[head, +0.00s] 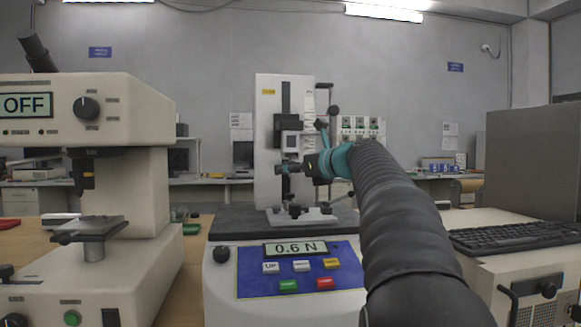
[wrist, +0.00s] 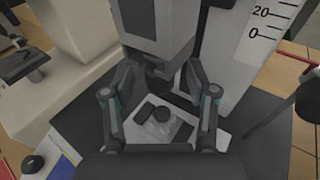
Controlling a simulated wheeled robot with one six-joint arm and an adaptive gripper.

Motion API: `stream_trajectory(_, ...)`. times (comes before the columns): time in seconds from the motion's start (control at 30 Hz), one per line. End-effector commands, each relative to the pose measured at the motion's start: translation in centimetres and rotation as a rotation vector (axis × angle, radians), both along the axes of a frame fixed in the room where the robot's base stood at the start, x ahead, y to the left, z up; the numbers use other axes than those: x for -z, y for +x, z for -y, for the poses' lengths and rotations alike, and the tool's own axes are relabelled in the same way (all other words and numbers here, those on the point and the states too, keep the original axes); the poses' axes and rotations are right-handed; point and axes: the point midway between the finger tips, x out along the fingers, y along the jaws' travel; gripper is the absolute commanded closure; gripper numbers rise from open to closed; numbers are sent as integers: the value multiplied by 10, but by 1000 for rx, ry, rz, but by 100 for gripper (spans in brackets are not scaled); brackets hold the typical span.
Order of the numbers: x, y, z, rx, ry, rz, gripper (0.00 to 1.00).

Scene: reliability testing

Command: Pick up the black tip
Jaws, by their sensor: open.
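The test stand (head: 267,135) is a tall white column on a dark base, with a grey carriage on its front. My gripper (head: 286,168) is at the front of this column, below the carriage. In the wrist view my gripper (wrist: 161,72) has its two fingers spread apart under the grey block (wrist: 160,28) of the carriage. A dark piece (wrist: 158,72), which looks like the black tip, is under that block between the fingers. I cannot tell whether the fingers touch it. In the head view the tip is too small and covered to make out.
Below my gripper is a light fixture plate (wrist: 140,130) with dark knobs. A control panel (head: 299,268) reading 0.6 N is in front. A beige machine (head: 130,110) reading OFF stands left. A keyboard (head: 515,238) lies on a cabinet at right.

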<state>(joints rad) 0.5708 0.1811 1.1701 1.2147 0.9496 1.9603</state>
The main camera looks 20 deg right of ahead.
Motion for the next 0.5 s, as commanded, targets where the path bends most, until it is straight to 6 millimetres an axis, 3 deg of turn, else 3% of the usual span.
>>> stream_trajectory(0.27,1,6,-2,1,0,0,42)
stream_trajectory(0.5,1,6,-2,1,0,0,100)
